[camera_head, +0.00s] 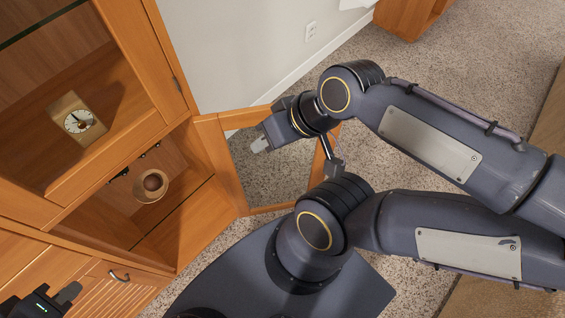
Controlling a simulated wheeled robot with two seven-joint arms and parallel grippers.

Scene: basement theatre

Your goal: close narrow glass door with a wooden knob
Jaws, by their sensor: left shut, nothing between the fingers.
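The narrow glass door (230,172) has an orange wooden frame and a clear pane. It stands open, swung out from the right side of the wooden cabinet. Its wooden knob is not visible; my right arm covers part of the door's far side. My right gripper (260,145) is in front of the door's upper part, and I cannot tell whether it touches the frame. Its finger spacing is not clear. My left gripper (68,294) is shut and empty at the bottom left corner, in front of the cabinet's lower front, away from the door.
A small clock (78,121) stands on the cabinet's upper shelf. A round bowl-like object (151,184) sits in the open compartment below. A white wall (240,45) is behind the door; carpet (480,60) lies open at the upper right.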

